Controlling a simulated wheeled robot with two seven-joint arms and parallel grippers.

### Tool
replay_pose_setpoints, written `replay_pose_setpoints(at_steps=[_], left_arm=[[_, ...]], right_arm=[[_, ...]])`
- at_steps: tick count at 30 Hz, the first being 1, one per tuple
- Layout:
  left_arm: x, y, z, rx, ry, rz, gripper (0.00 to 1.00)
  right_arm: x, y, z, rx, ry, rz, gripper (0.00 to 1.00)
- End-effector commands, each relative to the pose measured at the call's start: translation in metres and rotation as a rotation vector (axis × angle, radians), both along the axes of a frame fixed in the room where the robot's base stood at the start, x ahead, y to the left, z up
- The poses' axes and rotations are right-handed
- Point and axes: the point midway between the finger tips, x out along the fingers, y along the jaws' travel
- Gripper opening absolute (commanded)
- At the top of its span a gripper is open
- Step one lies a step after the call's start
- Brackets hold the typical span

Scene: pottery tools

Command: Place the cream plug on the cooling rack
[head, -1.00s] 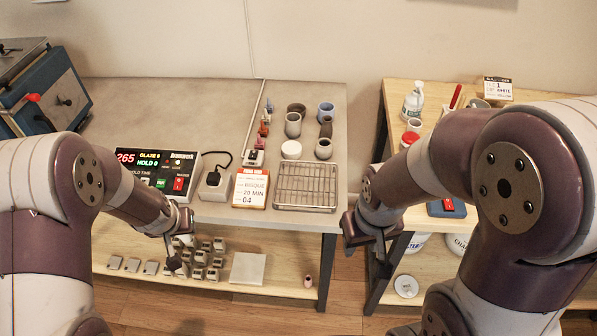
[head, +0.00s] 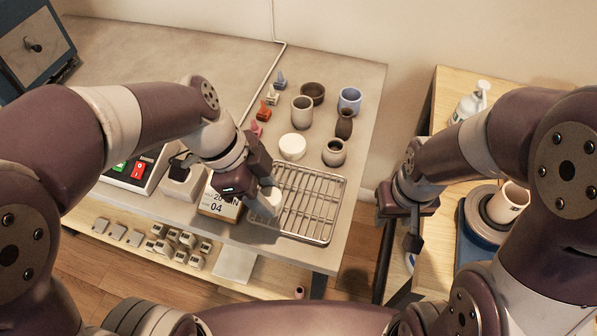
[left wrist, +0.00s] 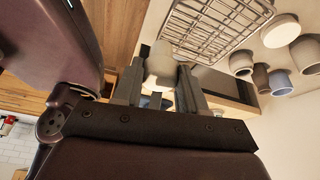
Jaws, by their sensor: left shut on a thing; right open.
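The wire cooling rack (head: 318,206) lies on the grey worktop near its front right corner. It also shows at the top of the left wrist view (left wrist: 212,26). My left gripper (head: 264,203) is at the rack's left edge. It is shut on the cream plug (left wrist: 163,62), a pale rounded piece between the two fingers. In the head view the fingers partly hide the plug, and I cannot tell whether it touches the rack. My right gripper (head: 408,226) is open and empty, right of the worktop, by the wooden table.
A white round piece (head: 292,147) and several small pots (head: 334,152) stand behind the rack. Several grey blocks (head: 178,241) sit on the lower shelf. The rack's bars are bare.

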Motion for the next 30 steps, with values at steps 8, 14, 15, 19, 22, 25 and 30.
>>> replay_pose_setpoints(at_steps=[8, 14, 15, 19, 22, 25, 30], left_arm=[[0.059, -0.032, -0.04, 0.002, 0.008, -0.013, 0.1], [0.094, -0.049, -0.064, 0.001, 0.003, -0.011, 0.1], [0.097, -0.051, -0.066, 0.001, 0.002, -0.01, 0.1], [0.098, -0.051, -0.088, 0.002, 0.007, -0.008, 0.1], [0.098, -0.051, -0.103, 0.001, 0.005, -0.009, 0.1], [0.098, -0.051, -0.109, 0.001, 0.003, -0.009, 0.1], [0.098, -0.051, -0.109, 0.001, 0.002, -0.008, 0.1]], right_arm=[[0.0, 0.0, 0.016, 0.0, 0.0, 0.0, 0.43], [0.0, 0.0, 0.022, 0.0, 0.0, 0.0, 0.43], [0.0, 0.0, 0.022, 0.0, 0.0, 0.0, 0.43], [0.0, 0.0, 0.027, 0.0, 0.0, 0.0, 0.43], [0.0, 0.0, 0.028, 0.0, 0.0, 0.0, 0.43], [0.0, 0.0, 0.028, 0.0, 0.0, 0.0, 0.43], [0.0, 0.0, 0.027, 0.0, 0.0, 0.0, 0.43]])
